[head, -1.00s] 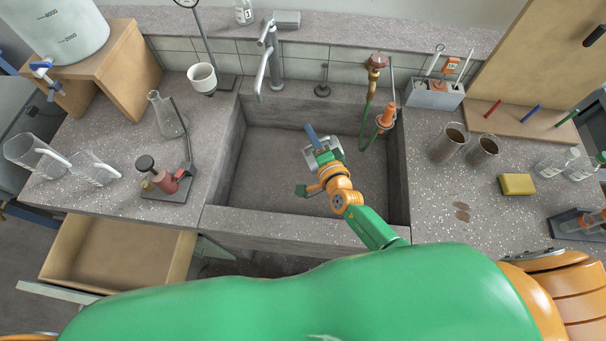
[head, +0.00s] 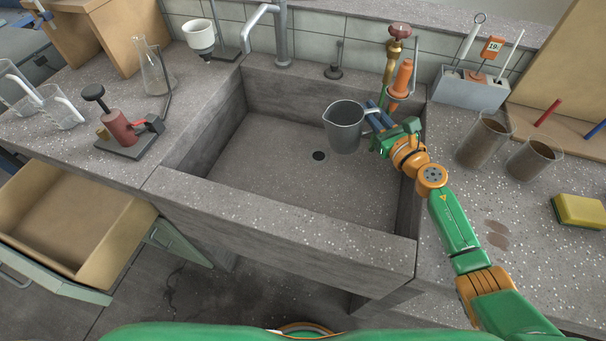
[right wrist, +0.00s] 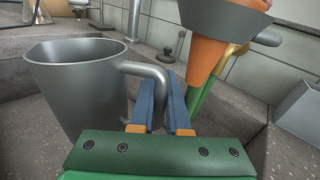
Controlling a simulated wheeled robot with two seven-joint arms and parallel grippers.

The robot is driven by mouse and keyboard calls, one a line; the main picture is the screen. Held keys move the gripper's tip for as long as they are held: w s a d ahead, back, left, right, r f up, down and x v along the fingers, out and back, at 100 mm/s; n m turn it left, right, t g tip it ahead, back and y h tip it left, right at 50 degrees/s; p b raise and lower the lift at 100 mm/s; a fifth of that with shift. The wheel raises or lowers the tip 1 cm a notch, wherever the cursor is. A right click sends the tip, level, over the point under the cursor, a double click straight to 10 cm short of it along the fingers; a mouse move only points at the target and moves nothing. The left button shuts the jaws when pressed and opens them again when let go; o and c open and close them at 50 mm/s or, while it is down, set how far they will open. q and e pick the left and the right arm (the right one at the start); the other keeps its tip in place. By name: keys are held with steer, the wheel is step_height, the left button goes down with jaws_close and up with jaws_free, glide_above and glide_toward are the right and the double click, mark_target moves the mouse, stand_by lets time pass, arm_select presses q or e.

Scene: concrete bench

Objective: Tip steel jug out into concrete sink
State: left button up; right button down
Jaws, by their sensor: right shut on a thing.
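The steel jug (head: 343,130) is grey, with its handle on the right, and hangs upright or nearly so above the concrete sink (head: 285,217). My right gripper (head: 374,112) is shut on the jug's handle. In the right wrist view the jug (right wrist: 78,85) stands at the left, with the blue fingers (right wrist: 160,100) closed around its handle. The jug's contents cannot be seen. The sink's floor is bare around a dark round drain (head: 319,155). My left gripper is not in view.
An orange nozzle and brass tap with a green hose (head: 400,78) stand close behind my right gripper. The steel faucet (head: 280,30) rises at the sink's back. Two beakers of brown liquid (head: 485,140) stand right of the sink. An open drawer (head: 70,220) juts out front left.

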arm_select(q)
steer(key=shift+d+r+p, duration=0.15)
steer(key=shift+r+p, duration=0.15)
steer(key=shift+p, duration=0.95)
arm_select(e)
steer(key=shift+d+r+m, duration=0.2)
steer(key=shift+r+m, duration=0.15)
steer(key=shift+r, duration=0.15)
steer(key=shift+d+r+m, duration=0.15)
steer(key=shift+r+m, duration=0.2)
steer(key=shift+r, duration=0.1)
